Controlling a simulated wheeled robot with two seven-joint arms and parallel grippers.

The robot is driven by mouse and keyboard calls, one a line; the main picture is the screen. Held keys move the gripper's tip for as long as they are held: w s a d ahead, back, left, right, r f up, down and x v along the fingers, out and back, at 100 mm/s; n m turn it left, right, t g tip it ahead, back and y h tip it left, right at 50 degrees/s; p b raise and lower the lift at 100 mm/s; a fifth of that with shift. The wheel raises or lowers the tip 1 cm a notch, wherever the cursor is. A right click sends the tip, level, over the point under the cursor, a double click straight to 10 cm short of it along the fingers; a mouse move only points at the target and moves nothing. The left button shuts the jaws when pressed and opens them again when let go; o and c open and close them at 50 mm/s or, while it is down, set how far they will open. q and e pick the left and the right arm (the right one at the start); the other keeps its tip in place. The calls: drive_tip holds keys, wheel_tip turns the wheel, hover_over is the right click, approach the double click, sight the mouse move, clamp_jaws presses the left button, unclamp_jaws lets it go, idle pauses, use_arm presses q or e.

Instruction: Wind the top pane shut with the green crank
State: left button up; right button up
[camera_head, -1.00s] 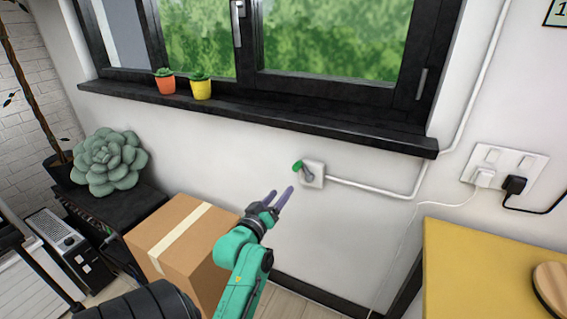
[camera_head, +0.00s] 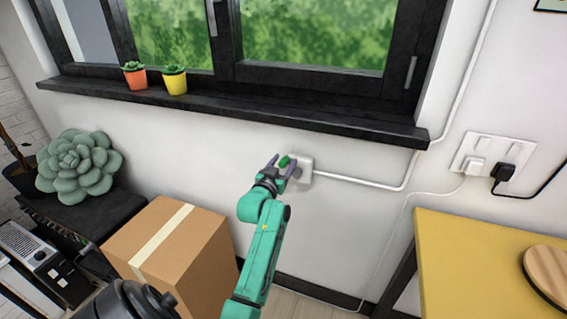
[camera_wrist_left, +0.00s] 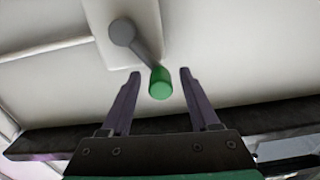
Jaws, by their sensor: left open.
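The green crank handle (camera_head: 284,161) sits on a grey arm at a white wall box (camera_head: 305,168) below the window sill. In the left wrist view the green knob (camera_wrist_left: 160,84) hangs from its grey crank arm (camera_wrist_left: 138,48). My left gripper (camera_head: 281,168) is open, with its purple fingers on either side of the green knob. In the left wrist view a gap shows between the knob and each fingertip (camera_wrist_left: 159,76). The window (camera_head: 310,35) shows only its lower part; the top pane is out of view. My right gripper is not in view.
A dark sill (camera_head: 240,115) juts out above the crank, with an orange pot (camera_head: 136,79) and a yellow pot (camera_head: 176,84) on it. A cardboard box (camera_head: 170,245) stands below left. A yellow table (camera_head: 455,265) is at the right. A white conduit (camera_head: 360,182) runs right from the wall box.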

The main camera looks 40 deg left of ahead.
use_arm(q)
clamp_jaws()
drive_tip(key=shift+f, duration=0.15)
idle(1.3)
